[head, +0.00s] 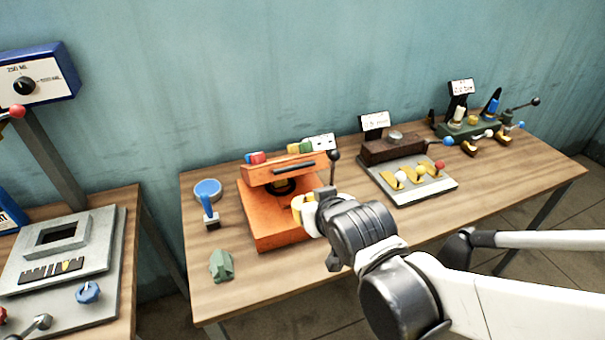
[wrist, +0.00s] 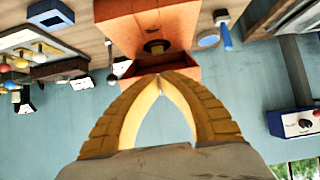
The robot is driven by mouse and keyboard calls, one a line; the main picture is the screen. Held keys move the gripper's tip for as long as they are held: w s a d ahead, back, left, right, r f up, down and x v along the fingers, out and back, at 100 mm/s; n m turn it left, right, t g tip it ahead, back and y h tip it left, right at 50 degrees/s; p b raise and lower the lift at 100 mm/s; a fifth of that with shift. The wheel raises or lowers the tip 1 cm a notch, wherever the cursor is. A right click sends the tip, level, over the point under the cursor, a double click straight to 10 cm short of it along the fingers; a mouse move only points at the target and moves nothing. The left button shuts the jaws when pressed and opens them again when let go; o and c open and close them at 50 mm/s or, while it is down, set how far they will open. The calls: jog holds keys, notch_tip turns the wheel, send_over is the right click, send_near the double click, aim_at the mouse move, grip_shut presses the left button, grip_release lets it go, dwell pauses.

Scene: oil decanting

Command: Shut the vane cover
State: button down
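The orange unit (head: 268,225) stands on the wooden table, and its body also shows in the wrist view (wrist: 150,22). Its orange cover (head: 262,174) is raised at the back, with a dark bar handle (head: 293,167) on it. A dark round part (head: 281,187) is exposed in the opening below the cover, also seen in the wrist view (wrist: 156,47). My gripper (wrist: 159,78) has yellow fingers whose tips meet, with nothing visible between them. In the wrist view the tips overlap the raised cover's edge; contact cannot be told. In the head view my gripper (head: 304,207) is at the unit's right side.
A black-knobbed lever (head: 334,157) stands right of the cover. A blue disc (head: 207,187), a blue-handled tool (head: 208,208) and a green lump (head: 221,265) lie to the left. A grey plate with knobs (head: 428,186) is to the right. The front table strip is mostly clear.

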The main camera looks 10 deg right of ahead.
jog(key=w+d+r+g+h+p, duration=0.1)
jog(key=w+d+r+g+p, duration=0.2)
jog(key=w+r+g+p, duration=0.85)
notch_tip(320, 180, down, 9)
jog(key=w+t+b, duration=0.3)
jog(key=t+b, duration=0.2)
jog(key=shift+s, duration=0.1)
